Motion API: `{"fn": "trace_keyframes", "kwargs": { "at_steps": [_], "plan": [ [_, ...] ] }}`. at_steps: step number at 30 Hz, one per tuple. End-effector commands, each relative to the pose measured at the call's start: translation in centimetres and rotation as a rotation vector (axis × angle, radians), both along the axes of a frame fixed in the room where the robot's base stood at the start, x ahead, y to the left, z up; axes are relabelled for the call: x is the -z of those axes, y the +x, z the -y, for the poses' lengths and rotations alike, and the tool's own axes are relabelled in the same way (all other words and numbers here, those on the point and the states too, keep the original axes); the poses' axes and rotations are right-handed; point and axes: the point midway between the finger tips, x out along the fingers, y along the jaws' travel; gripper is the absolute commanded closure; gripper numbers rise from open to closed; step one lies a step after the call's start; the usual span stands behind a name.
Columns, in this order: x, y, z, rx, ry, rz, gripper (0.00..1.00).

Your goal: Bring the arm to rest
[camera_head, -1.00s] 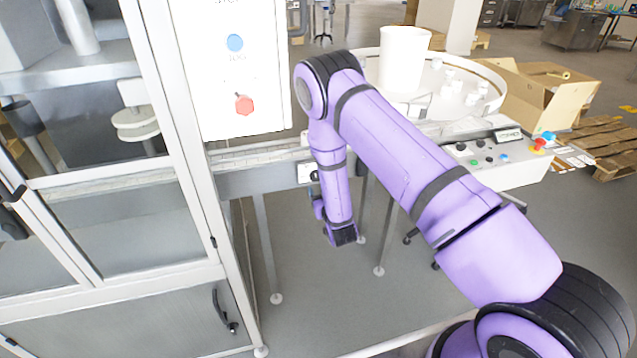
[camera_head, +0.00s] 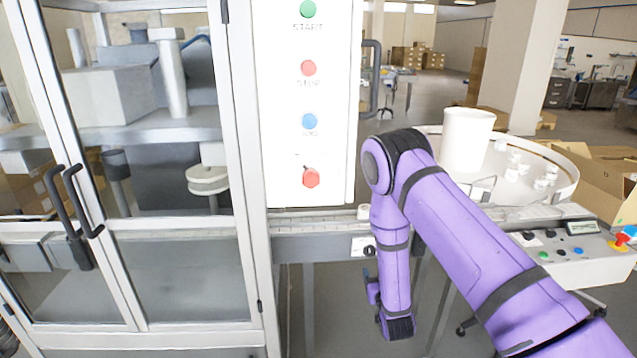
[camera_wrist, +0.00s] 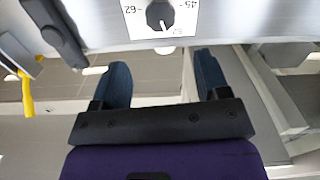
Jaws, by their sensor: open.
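My purple arm comes in from the lower right in the head view, bends at its elbow and hangs down in front of the conveyor frame. My gripper (camera_head: 397,326) is at the lower end, pointing down; its fingers are hard to make out there. In the wrist view my gripper (camera_wrist: 161,85) shows two dark blue fingers wide apart with nothing between them. A dial with a black knob (camera_wrist: 160,14) on a white plate sits on the metal rail beyond the fingertips, apart from them.
The control panel (camera_head: 309,110) has green, red and blue buttons and a red knob. The glass cabinet (camera_head: 180,270) stands at left. The round turntable (camera_head: 560,190) with a white bucket (camera_head: 466,142) and small jars is at right. A button console (camera_head: 590,258) stands below it.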

Motion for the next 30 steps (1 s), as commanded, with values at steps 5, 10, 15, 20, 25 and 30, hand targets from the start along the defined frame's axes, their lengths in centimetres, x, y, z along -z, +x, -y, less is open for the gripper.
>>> {"fn": "trace_keyframes", "kwargs": {
  "at_steps": [5, 10, 15, 20, 25, 30],
  "plan": [
    [-4.5, 2.1, 0.2, 0.023, 0.037, -0.062, 0.31],
    [-9.3, 3.3, 0.6, 0.040, 0.076, -0.147, 0.31],
    [-14.1, 3.7, 1.0, 0.048, 0.109, -0.232, 0.31],
    [-18.6, 3.1, 1.4, 0.049, 0.136, -0.309, 0.31],
    [-23.2, 1.6, 1.9, 0.044, 0.158, -0.391, 0.31],
    [-27.6, -0.7, 2.4, 0.036, 0.174, -0.471, 0.31]
  ]
}}
